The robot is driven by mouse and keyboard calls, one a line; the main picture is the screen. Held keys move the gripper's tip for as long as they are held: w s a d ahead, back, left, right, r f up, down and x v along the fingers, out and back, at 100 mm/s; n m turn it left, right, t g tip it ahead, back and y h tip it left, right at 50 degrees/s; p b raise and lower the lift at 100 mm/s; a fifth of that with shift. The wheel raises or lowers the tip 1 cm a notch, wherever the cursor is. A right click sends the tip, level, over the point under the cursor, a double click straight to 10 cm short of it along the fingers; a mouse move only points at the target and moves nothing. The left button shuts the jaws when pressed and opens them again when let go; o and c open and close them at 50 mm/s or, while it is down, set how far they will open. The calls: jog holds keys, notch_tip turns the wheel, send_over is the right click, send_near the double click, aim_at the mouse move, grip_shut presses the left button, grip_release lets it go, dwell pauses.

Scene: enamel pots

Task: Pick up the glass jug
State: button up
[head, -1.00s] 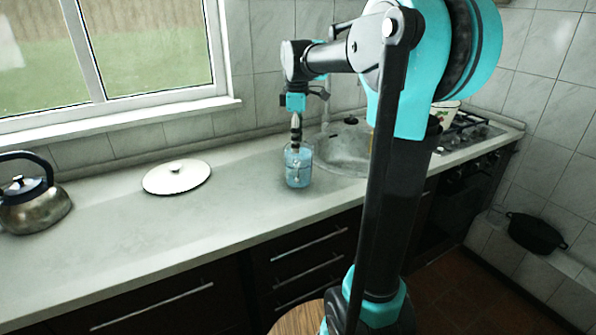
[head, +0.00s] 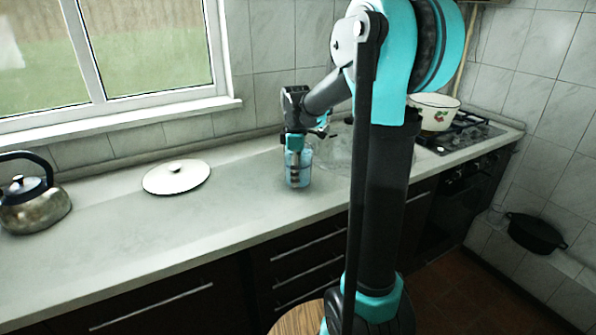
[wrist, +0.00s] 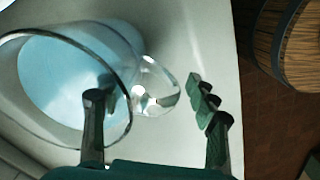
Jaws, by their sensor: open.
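The glass jug (head: 304,178) stands upright on the counter, clear with pale blue showing inside. In the wrist view the jug (wrist: 58,82) fills the left, its round rim towards me and its clear handle on its right side. My gripper (head: 295,158) points down at the jug from above. In the wrist view my gripper (wrist: 148,98) is open. One finger shows within the rim outline, apparently inside the jug; the other is to the right, beyond the handle. The handle and near wall lie between the fingers, and I see no clear grip.
A white lid (head: 177,177) lies on the counter (head: 120,245) left of the jug, with a kettle (head: 32,208) farther left. The sink is behind my arm. A white pot (head: 434,112) stands on the stove; a dark pot (head: 536,233) is far right.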

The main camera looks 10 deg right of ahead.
grip_shut()
dwell(0.4)
jog(key=shift+r, duration=0.15)
dwell(0.4)
notch_tip(320, 180, up, 19)
jog(key=shift+r, duration=0.2)
dwell(1.5)
jog(key=shift+r, duration=0.1)
